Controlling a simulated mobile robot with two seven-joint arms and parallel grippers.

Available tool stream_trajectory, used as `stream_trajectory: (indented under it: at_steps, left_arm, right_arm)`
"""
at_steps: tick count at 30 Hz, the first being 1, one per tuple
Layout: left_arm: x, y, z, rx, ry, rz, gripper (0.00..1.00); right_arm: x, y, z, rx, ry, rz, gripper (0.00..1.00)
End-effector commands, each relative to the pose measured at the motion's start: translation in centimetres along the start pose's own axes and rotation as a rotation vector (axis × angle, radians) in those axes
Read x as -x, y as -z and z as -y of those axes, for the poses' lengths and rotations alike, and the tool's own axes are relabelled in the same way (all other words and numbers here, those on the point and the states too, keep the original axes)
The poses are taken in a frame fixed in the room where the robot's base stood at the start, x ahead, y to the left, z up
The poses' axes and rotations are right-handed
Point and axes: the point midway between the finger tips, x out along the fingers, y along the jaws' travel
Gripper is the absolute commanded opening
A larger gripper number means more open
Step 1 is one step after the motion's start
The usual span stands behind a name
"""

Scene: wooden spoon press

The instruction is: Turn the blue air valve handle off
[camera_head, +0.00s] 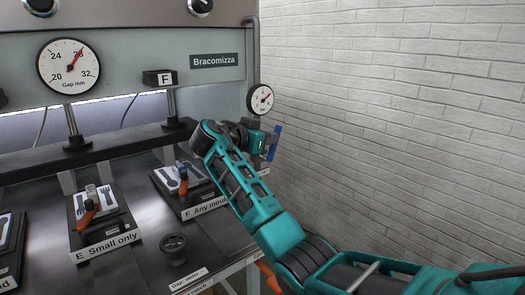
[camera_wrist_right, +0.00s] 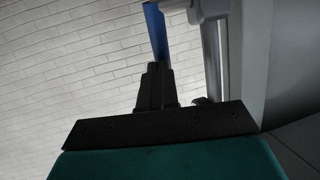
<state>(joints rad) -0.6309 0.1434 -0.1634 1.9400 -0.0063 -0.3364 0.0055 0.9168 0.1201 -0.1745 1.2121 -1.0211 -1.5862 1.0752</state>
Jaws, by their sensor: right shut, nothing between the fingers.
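The blue air valve handle (camera_head: 273,143) stands roughly upright, slightly tilted, below the small round bar gauge on the right side of the press. My right gripper (camera_head: 262,141) is right beside it, and its arm comes in from the lower right. In the right wrist view the blue handle (camera_wrist_right: 156,32) rises just beyond the shut black fingertips (camera_wrist_right: 156,68), which cover its lower part. The fingers are shut with nothing between them. I cannot tell whether they touch the handle. The valve body is mostly hidden. My left gripper is not in view.
The bar gauge (camera_head: 260,99) and a grey pipe (camera_head: 254,55) are close above the handle. The pipe also shows in the wrist view (camera_wrist_right: 215,60). A white brick wall (camera_head: 400,110) is to the right. The press table (camera_head: 135,190) holds moulds with orange-handled clamps and a black knob (camera_head: 173,246).

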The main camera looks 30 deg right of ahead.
Motion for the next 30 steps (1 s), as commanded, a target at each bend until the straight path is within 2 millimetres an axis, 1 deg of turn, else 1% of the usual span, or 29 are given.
stream_trajectory:
  at_steps: [1,4,7,9,19,30]
  left_arm:
    - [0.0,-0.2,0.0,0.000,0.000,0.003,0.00]
    - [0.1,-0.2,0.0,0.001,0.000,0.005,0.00]
    - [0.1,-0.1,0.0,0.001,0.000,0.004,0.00]
    - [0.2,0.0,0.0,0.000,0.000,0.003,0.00]
    - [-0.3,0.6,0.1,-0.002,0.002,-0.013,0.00]
    - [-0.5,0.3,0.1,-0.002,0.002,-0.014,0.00]
  right_arm:
    - [-0.6,0.3,-0.1,-0.002,-0.004,-0.001,0.00]
    - [-1.4,0.7,-0.3,0.000,-0.003,-0.002,0.00]
    - [-2.0,1.1,-0.4,-0.024,0.000,0.092,0.00]
    - [-2.5,1.0,-0.5,-0.030,-0.001,0.139,0.00]
    - [-4.8,0.8,-1.0,-0.026,-0.002,0.130,0.00]
    - [-6.9,0.2,-1.4,-0.025,-0.003,0.128,0.00]
